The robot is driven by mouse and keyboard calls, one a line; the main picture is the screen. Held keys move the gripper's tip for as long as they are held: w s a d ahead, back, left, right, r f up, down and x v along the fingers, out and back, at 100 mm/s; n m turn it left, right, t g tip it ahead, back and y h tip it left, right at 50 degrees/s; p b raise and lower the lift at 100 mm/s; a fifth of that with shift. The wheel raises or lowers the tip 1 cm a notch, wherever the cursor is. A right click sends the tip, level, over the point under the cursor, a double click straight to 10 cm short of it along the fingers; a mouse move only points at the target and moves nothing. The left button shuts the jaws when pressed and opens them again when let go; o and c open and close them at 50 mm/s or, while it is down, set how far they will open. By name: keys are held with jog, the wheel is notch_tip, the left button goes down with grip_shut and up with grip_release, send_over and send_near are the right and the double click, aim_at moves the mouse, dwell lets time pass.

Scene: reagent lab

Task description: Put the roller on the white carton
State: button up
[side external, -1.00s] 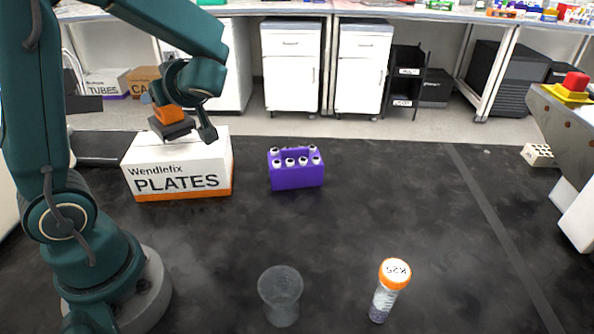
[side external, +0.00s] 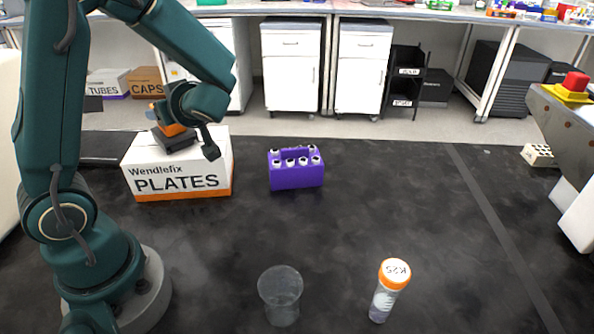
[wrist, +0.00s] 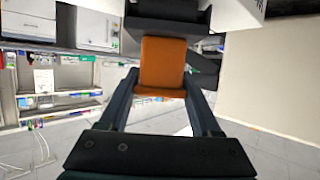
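The roller (side external: 176,142) has an orange part and a dark block-like part. My gripper (side external: 168,121) is shut on its orange part, and the dark part faces down at the white carton's top. The white carton (side external: 165,170), marked "Wendlefix PLATES" with an orange lower edge, stands on the black bench. The roller's underside looks at or just above the carton top; I cannot tell whether they touch. In the wrist view, the orange part of the roller (wrist: 163,62) sits between the fingers of my gripper (wrist: 162,82).
A purple rack (side external: 296,176) with several white-capped vials stands right of the carton. A clear cup (side external: 281,290) and an orange-capped tube (side external: 388,292) stand at the front. A red button on a yellow base (side external: 573,88) is at far right.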

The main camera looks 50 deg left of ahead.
jog(key=o, duration=0.4)
jog(key=shift+d+f, duration=0.1)
jog(key=shift+f, duration=0.15)
jog(key=shift+o, duration=0.2)
jog(key=shift+r, duration=0.1)
jog(key=shift+r, duration=0.25)
jog(key=r+v, duration=0.1)
jog(key=v, duration=1.1)
jog(key=s+d+f+m+h, duration=0.5)
jog(key=s+m+h, duration=0.1)
jog(key=m+h, duration=0.25)
jog(key=w+d+m+t+h, duration=0.1)
jog(key=d+m+t+h, duration=0.4)
jog(key=d+m, duration=0.2)
jog(key=shift+w+d+m+t, duration=0.15)
jog(key=shift+d+m+t, duration=0.2)
jog(key=shift+m, duration=0.9)
